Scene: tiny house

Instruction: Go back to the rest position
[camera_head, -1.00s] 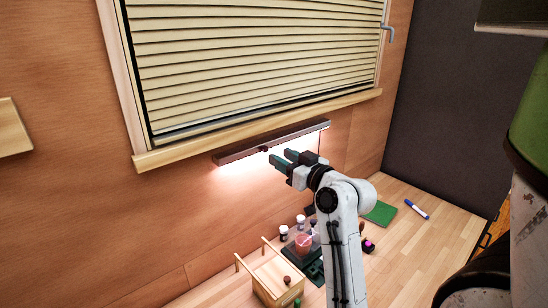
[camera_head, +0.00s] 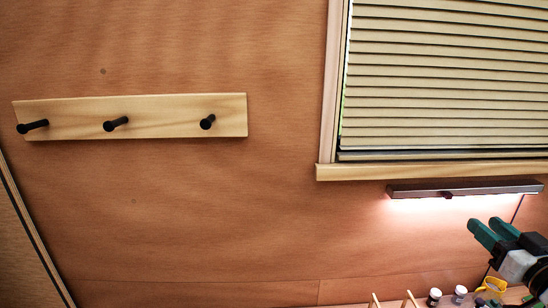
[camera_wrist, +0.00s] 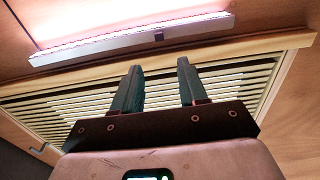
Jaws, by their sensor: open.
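My gripper (camera_head: 494,235) is at the right edge of the head view, in front of the wall below the lit lamp. In the wrist view my gripper (camera_wrist: 160,82) shows two green fingers apart, with nothing between them. Most of my arm lies outside the head view's right edge.
The lamp (camera_head: 464,189) hangs under the window sill (camera_head: 430,171), close to my gripper. A peg rail (camera_head: 160,116) with three dark pegs is on the left wall. Small jars (camera_head: 434,297) and a yellow cup (camera_head: 492,287) stand at the bottom right. The wall between is clear.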

